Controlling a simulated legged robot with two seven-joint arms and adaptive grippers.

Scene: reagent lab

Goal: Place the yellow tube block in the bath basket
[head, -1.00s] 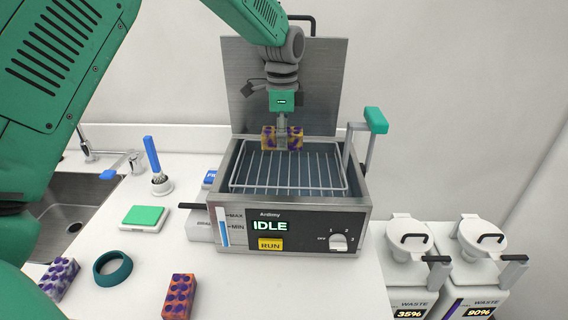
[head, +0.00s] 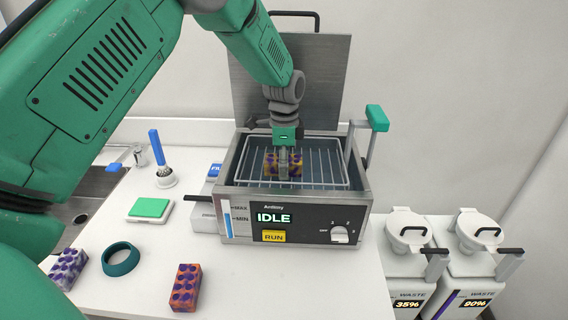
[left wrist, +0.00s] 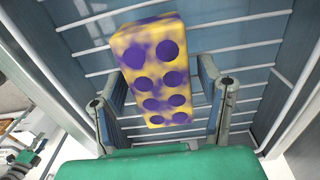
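The yellow tube block (head: 271,165), mottled yellow and purple with dark round holes, is down inside the wire basket (head: 325,158) of the bath. In the left wrist view the block (left wrist: 158,70) lies slightly turned between the two fingers of my left gripper (left wrist: 163,95), with a narrow gap visible at the right finger. The left gripper (head: 284,168) reaches down around the block's middle, its fingers slightly parted. The block's underside is hidden. My right gripper is not in view.
The bath (head: 230,195) has its lid (head: 320,80) raised behind and a green-topped handle (head: 377,118) at right. An orange-purple block (head: 185,288), a white-purple block (head: 68,268) and a teal ring (head: 120,258) lie in front left. Waste containers (head: 405,260) stand at right.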

